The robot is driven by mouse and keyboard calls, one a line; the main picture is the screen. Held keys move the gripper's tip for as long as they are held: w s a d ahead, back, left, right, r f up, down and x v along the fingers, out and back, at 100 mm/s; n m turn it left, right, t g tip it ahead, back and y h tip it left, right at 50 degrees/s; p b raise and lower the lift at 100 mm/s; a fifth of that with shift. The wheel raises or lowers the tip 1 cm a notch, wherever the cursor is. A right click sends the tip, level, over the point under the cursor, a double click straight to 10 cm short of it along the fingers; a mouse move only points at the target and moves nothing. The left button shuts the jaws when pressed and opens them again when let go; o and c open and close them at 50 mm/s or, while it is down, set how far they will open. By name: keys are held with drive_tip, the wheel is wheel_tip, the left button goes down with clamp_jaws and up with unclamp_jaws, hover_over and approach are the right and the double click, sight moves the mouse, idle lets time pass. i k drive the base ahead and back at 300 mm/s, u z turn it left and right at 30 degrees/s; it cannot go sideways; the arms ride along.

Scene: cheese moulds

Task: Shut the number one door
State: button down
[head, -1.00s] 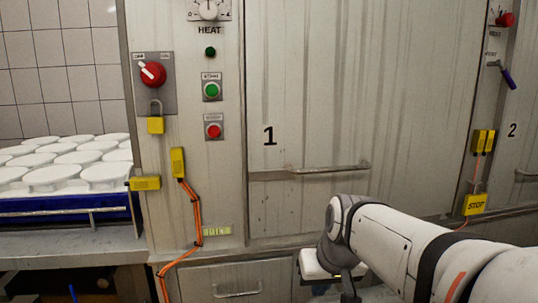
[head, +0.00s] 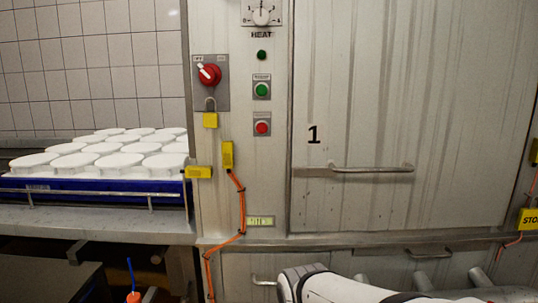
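The number one door (head: 430,110) is a tall grey metal panel with a black "1" at its left. Its horizontal bar handle (head: 372,169) is on the lower part of the panel. The door looks flush with its frame, with no clear gap along the left or bottom edge; I cannot tell whether it is fully latched. My gripper is out of view. Only part of my white arm shows at the bottom right, below the door.
A control panel left of the door carries a red rotary switch (head: 209,75), a green button (head: 262,90) and a red button (head: 262,128). An orange cable (head: 241,205) hangs below. White moulds (head: 90,158) fill a blue tray (head: 90,192) at left. A yellow STOP tag (head: 528,219) hangs at right.

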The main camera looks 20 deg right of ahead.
sight(406, 114)
drive_tip(key=u, duration=0.5)
drive_tip(key=k, duration=1.05)
drive_tip(key=z, duration=0.9)
drive_tip(key=i, duration=0.75)
drive_tip(key=z, duration=0.05)
